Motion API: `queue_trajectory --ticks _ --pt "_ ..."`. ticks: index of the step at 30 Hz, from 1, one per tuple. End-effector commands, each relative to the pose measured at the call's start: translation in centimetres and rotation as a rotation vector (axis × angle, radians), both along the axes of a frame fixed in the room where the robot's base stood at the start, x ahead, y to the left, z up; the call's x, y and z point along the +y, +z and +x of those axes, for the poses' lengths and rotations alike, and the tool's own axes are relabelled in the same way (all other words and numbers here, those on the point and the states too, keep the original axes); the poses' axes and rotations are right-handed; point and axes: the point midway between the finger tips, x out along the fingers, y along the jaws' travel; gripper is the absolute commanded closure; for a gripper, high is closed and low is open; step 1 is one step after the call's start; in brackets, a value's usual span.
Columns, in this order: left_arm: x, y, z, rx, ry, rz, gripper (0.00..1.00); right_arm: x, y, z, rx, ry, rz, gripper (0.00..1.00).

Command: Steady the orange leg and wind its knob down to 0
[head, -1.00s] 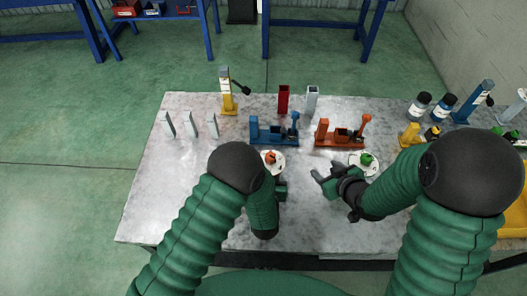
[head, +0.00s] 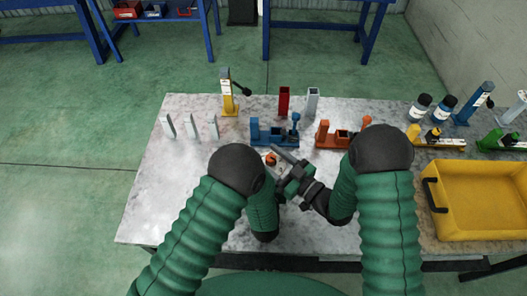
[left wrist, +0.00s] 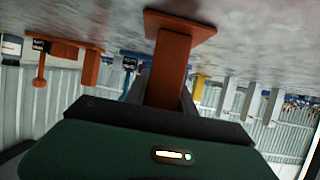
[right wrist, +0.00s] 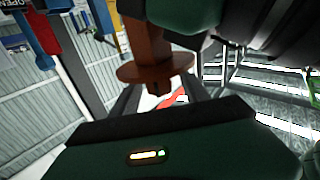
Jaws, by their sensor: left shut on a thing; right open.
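The orange leg's knob (head: 270,159) shows in the head view above a pale round dial, partly covered by my right gripper. In the left wrist view the orange leg (left wrist: 172,62) has a flat square plate at its end, and my left gripper (left wrist: 170,97) is shut on its shaft. My left gripper is hidden by the arms in the head view. My right gripper (head: 281,166) is open beside the knob. In the right wrist view the orange knob part (right wrist: 155,72), with a round flange, is in front of my open jaws (right wrist: 160,98). The dial reading cannot be told.
Behind stand a blue fixture (head: 272,137), an orange fixture (head: 336,137), a yellow leg (head: 227,95), red and grey square tubes, and several pale plates at left. A yellow bin (head: 485,205) and bottles are at right. The table's left front is clear.

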Motion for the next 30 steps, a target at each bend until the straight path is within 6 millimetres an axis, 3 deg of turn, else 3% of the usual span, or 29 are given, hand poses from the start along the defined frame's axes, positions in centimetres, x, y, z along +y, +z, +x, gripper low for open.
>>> queue_trajectory --ticks 6,14,26,30 --pt "0.0 0.0 0.0 0.000 0.002 0.001 1.00 2.0 0.0 1.8 0.000 -0.001 0.000 0.46" --pt "0.0 0.0 0.0 0.000 0.002 0.001 1.00 2.1 0.0 1.9 0.001 -0.002 -0.001 0.46" --pt "0.0 0.0 0.0 0.000 0.001 0.000 1.00 2.0 0.0 1.9 0.000 -0.003 -0.002 0.99" --pt "0.0 0.0 0.0 0.000 0.001 0.000 1.00 2.0 0.0 2.0 0.000 -0.004 -0.001 1.00"
